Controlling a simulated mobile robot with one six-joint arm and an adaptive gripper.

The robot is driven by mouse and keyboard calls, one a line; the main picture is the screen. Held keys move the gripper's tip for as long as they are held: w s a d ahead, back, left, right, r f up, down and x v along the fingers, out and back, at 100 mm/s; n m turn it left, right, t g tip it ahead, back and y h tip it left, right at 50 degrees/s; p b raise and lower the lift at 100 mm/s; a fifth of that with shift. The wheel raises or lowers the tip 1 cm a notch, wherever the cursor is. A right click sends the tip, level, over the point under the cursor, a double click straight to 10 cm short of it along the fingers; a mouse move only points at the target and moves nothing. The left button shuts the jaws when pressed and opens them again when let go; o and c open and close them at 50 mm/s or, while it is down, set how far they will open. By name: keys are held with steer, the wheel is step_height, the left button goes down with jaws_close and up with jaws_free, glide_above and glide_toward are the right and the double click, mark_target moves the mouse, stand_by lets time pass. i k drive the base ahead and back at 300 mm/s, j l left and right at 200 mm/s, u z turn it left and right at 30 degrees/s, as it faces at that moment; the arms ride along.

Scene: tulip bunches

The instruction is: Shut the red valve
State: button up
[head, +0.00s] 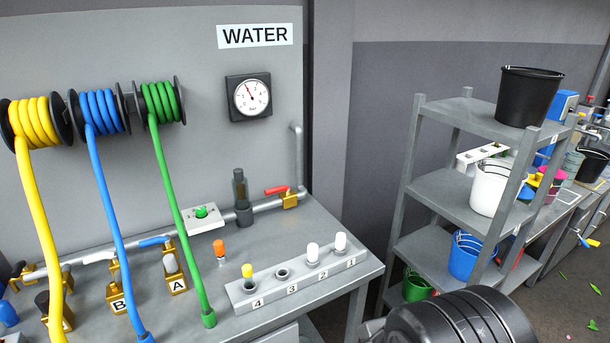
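The red valve has a red lever (276,191) on a brass body (290,201). It sits on a grey pipe (265,206) at the back right of the grey bench. The lever points left from the body, roughly along the pipe and just above it. Nothing touches the lever. A dark rounded part of my own arm shows at the bottom right, apart from the valve. My gripper's fingers are not in view.
A rack (266,288) with numbered sockets holds white and yellow plugs on the bench (345,262). Yellow, blue and green hoses (170,170) hang at the left. A gauge (249,97) is on the wall. A shelf (435,250) with buckets stands right.

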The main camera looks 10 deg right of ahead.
mark_target(275, 190)
steer(key=i+l, duration=0.1)
steer(key=i, duration=0.55)
steer(key=i+l+u, duration=0.15)
steer(key=i, duration=0.45)
